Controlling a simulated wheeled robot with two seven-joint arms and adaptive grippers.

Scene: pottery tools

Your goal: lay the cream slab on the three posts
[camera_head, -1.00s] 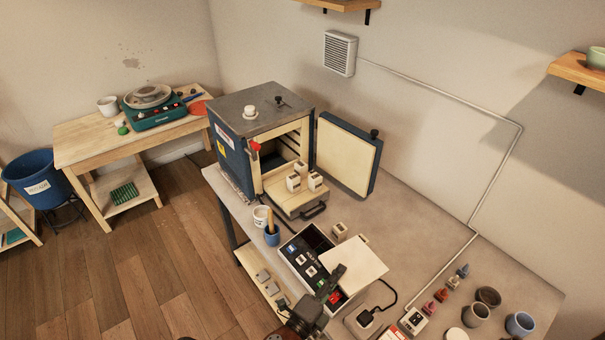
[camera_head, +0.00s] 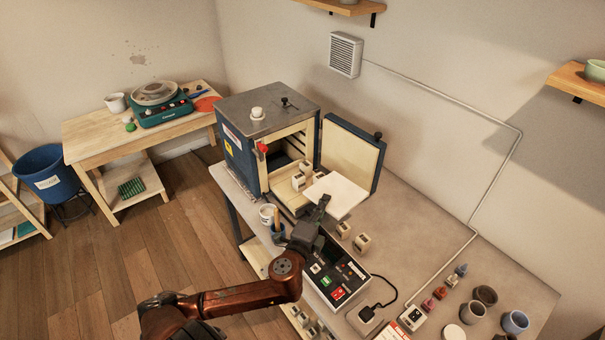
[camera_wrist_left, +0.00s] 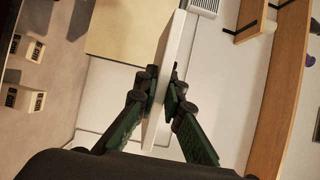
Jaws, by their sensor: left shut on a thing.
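The cream slab (camera_head: 342,192) is a thin, pale square plate; in the left wrist view (camera_wrist_left: 170,62) it shows edge-on. My left gripper (camera_head: 322,206) is shut on the slab's near edge, and both fingers pinch its faces in the left wrist view (camera_wrist_left: 160,88). The slab is held out in front of the kiln opening, close to the small cream posts (camera_head: 298,182) on the kiln's shelf. It overlaps part of that group in the head view, and I cannot tell the height gap. My right gripper is out of view.
The kiln (camera_head: 266,135) stands behind, with its door (camera_head: 350,155) open to the right.

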